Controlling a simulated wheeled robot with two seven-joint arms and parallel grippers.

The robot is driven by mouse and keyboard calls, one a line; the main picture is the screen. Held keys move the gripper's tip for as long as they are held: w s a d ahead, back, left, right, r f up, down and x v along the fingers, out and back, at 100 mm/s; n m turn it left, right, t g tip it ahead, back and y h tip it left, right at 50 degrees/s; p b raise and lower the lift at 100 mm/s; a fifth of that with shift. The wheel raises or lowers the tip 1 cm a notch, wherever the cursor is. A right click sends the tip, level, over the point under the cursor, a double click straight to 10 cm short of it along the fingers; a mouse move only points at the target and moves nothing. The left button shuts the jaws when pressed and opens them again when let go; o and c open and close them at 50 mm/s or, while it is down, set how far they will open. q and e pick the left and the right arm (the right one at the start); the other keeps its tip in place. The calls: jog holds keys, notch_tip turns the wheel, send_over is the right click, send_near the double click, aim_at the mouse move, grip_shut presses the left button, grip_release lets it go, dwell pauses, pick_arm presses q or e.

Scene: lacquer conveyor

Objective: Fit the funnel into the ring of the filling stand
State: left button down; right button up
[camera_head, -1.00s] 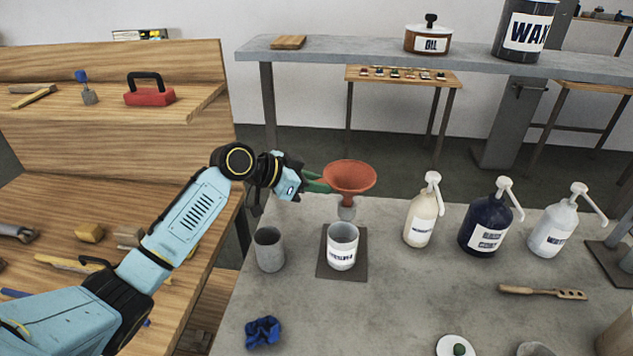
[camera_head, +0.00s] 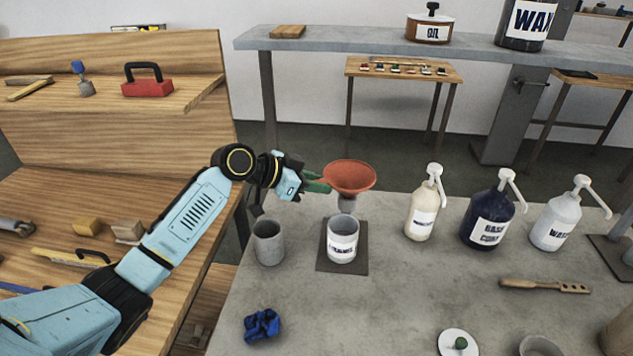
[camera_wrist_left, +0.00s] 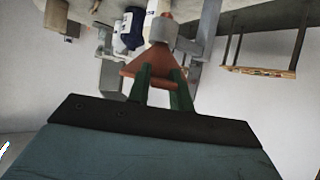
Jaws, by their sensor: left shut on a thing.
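An orange funnel (camera_head: 349,177) is held wide mouth up above the grey table in the head view. My left gripper (camera_head: 318,185) is shut on its left side, with green fingers. In the left wrist view the funnel (camera_wrist_left: 152,73) sits between the fingertips (camera_wrist_left: 160,80). A grey piece (camera_head: 348,206) shows below the funnel, partly hidden by a labelled cup (camera_head: 342,246); I cannot tell whether it is a ring or part of the funnel. A ring of the filling stand is not clearly visible. My right gripper is not in view.
The labelled cup stands on a dark square plate (camera_head: 343,268). A plain grey cup (camera_head: 268,243) is to its left. Cream (camera_head: 421,215), navy (camera_head: 487,220) and white (camera_head: 556,222) pump bottles stand to the right. A blue cloth (camera_head: 262,326) and a wooden tool (camera_head: 545,286) lie nearer.

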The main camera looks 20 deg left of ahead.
pick_arm(q)
jog(key=shift+f, duration=0.25)
jog(key=c, duration=1.2)
grip_release()
jog(key=shift+o, duration=0.2)
jog(key=shift+r, duration=0.1)
jog(key=b+v, duration=0.2)
jog(key=v, duration=1.1)
jog(key=shift+s, duration=0.15)
jog(key=shift+r, duration=0.1)
